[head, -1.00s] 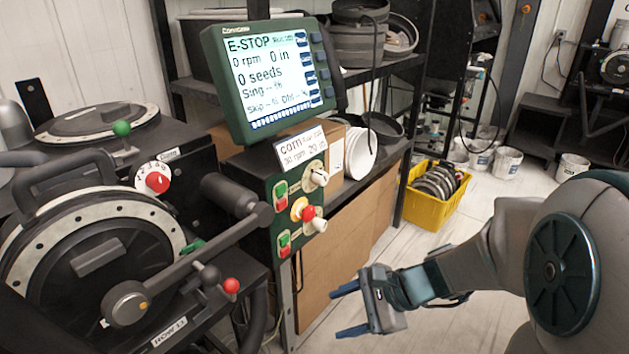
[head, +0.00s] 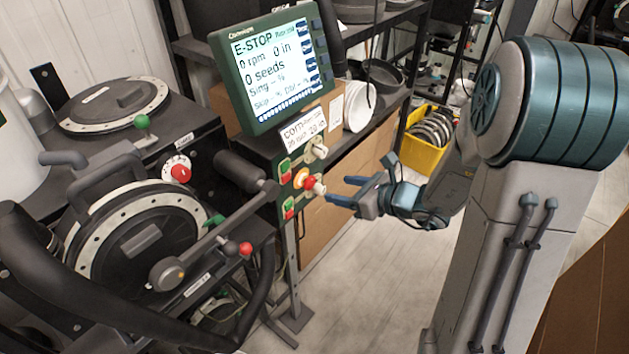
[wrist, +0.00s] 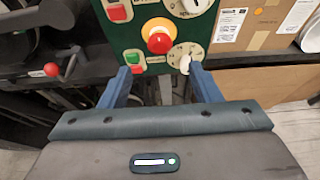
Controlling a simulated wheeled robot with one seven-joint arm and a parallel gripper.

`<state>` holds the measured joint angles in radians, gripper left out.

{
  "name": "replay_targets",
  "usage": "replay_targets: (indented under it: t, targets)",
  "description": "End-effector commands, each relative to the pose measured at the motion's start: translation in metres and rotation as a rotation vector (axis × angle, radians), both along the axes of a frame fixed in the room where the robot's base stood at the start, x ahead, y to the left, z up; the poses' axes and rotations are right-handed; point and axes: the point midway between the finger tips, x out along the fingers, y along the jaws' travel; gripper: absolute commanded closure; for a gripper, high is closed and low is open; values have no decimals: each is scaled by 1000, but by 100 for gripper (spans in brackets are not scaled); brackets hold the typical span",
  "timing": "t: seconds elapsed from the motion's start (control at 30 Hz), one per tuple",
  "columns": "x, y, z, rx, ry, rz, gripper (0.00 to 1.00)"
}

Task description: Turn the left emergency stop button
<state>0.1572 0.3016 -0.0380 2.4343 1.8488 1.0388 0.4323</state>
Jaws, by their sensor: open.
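The emergency stop button is a red mushroom head (head: 309,183) on a yellow base, on the dark green control panel under the display. In the wrist view, the red button (wrist: 159,43) and its yellow base show at upper middle. My gripper (head: 338,189) is open and empty, just right of the panel, its blue fingers pointing at it. In the wrist view, my gripper (wrist: 160,70) has its fingertips on either side below the button, with a gap in front of the panel. It does not appear to touch the button.
White knobs (head: 319,151) and green-red switches (head: 286,171) sit close around the button. The display (head: 275,66) reads E-STOP. A seed meter with a black handle and red-ended lever (head: 245,249) stands left. A cardboard box (head: 340,205) is behind; open floor lies right.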

Motion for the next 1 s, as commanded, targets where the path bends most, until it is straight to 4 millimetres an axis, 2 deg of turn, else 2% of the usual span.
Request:
replay_targets:
  t: [0.2, 0.4, 0.6, 0.93, 1.0]
  targets:
    - [25, 35, -17, -1, 4, 6, 43]
    - [44, 58, -29, -1, 1, 3, 43]
    - [53, 69, -36, -3, 0, 3, 43]
    - [54, 71, -37, -2, -1, 2, 43]
    - [54, 71, -37, -2, -1, 2, 62]
